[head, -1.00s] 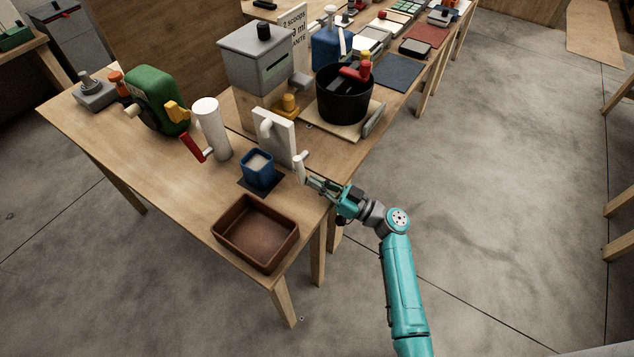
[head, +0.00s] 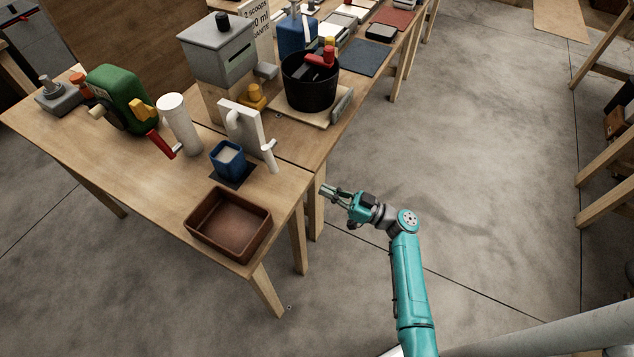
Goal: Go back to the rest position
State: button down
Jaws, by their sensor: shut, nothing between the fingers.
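My gripper (head: 327,193) is at the end of my teal arm, just off the table's near right edge in the head view. It is shut with nothing in it and points left toward the table. It touches nothing that I can see. The closest thing on the table is a white upright panel (head: 240,129) with a curved spout and a white lever (head: 269,156) at its right side. A blue cup (head: 228,159) with pale contents stands on a dark mat in front of the panel.
A brown tray (head: 262,243) sits at the near table corner. A white cylinder with a red handle (head: 178,122), a green machine (head: 113,92), a grey box dispenser (head: 217,50) and a black pot (head: 309,88) stand behind. Open concrete floor (head: 480,140) lies to the right.

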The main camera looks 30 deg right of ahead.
jog(key=shift+s+d+f, duration=0.25)
jog(key=shift+d+f, duration=0.05)
jog(key=s+a+f+m+g+h, duration=0.2)
jog(key=s+a+f+m+h, duration=0.25)
jog(key=s+f, duration=0.35)
jog(key=s+a+f+m+g+h, duration=0.1)
jog(key=s+a+f+m+h, duration=0.3)
jog(key=s+f, duration=0.45)
jog(key=s+d+r+h, duration=0.1)
jog(key=s+r+h, duration=0.25)
jog(key=s, duration=0.45)
jog(key=s+d+r+h, duration=0.1)
jog(key=s+r+h, duration=0.25)
jog(key=s, duration=0.45)
jog(key=s+r+t, duration=0.1)
jog(key=s+r, duration=0.2)
jog(key=r, duration=0.6)
jog(key=s+r+t, duration=0.2)
jog(key=s+r, duration=0.1)
jog(key=r, duration=0.6)
jog(key=shift+s+r+n, duration=0.25)
jog(key=shift+r+n, duration=0.05)
jog(key=shift+n, duration=0.05)
